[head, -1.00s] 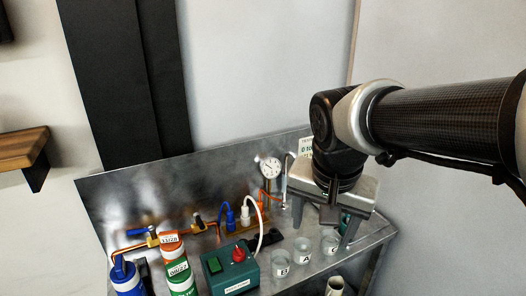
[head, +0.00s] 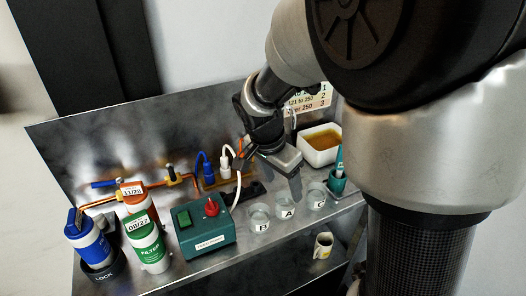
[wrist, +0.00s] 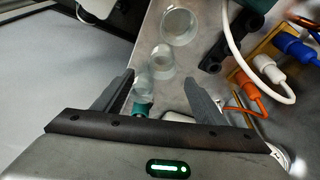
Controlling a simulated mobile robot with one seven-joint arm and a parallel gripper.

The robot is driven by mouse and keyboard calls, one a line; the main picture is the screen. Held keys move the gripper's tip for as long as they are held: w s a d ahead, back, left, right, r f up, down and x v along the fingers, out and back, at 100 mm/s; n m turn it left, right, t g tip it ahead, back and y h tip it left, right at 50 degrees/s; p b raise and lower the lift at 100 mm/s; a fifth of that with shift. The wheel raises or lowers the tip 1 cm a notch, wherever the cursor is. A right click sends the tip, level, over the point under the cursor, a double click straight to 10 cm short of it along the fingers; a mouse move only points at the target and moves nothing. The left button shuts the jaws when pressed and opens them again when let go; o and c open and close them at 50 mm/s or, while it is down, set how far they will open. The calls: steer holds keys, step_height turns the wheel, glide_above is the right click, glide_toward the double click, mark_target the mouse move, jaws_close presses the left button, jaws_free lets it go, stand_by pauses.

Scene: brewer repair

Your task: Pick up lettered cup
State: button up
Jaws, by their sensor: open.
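Three clear cups with lettered labels stand in a row on the metal bench: cup B (head: 259,219), cup A (head: 286,211) and cup C (head: 314,197). In the wrist view the three clear cups (wrist: 162,59) line up ahead of and between my fingers, their letters not readable there. My gripper (head: 279,172) is open and empty, above and behind cups A and B in the head view. One fingertip overlaps the area just above cup A. Both fingers of my gripper (wrist: 159,79) show apart in the wrist view, with the lowest cup partly behind the left finger.
A green control box (head: 207,233) with a red knob stands left of the cups. A teal holder (head: 337,182) is close right of cup C, with a white tray (head: 319,146) of amber liquid behind. A mug (head: 323,245) sits below the bench's front edge. Filter canisters (head: 147,243) stand left.

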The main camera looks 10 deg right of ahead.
mark_target(285, 200)
steer(key=shift+a+b+x, duration=0.2)
steer(key=shift+b+x, duration=0.4)
steer(key=shift+x, duration=3.8)
steer(key=shift+c, duration=0.5)
steer(key=c, duration=1)
